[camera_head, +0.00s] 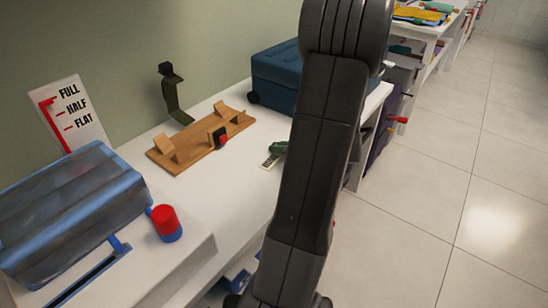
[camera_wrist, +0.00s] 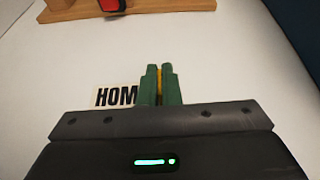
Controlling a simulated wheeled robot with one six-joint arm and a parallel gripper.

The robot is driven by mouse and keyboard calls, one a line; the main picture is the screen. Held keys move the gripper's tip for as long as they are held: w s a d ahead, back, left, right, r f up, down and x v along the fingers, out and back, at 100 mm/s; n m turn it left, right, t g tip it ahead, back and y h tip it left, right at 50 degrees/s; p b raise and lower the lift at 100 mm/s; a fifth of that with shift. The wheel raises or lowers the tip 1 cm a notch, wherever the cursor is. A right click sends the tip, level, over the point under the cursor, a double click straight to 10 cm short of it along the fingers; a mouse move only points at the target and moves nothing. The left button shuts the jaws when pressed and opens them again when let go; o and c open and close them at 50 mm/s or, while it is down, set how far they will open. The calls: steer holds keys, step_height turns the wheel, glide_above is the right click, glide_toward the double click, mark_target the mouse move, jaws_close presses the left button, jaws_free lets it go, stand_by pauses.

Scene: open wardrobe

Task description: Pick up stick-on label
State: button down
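The stick-on label is a small pale card with black letters, "HOM" readable, on the white surface. In the wrist view the label (camera_wrist: 113,97) lies just left of my gripper's fingers, which hide its right part. In the head view the label (camera_head: 270,161) is a small pale strip left of my arm. My gripper (camera_wrist: 160,70) has two green fingers close together, with a thin yellow strip between them. I cannot tell whether the strip belongs to the fingers, or whether they touch the label. The green fingertips (camera_head: 279,147) show beside my arm in the head view.
A wooden stand (camera_head: 190,143) with a red and black item (camera_head: 220,136) is behind the label. A dark blue case (camera_head: 282,76) stands further back. A red and blue cylinder (camera_head: 167,223) and a blue-grey box (camera_head: 70,213) are at left. White surface around the label is clear.

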step_height(320, 180, up, 10)
steer(key=p, duration=0.3)
stand_by(0.4)
stand_by(0.4)
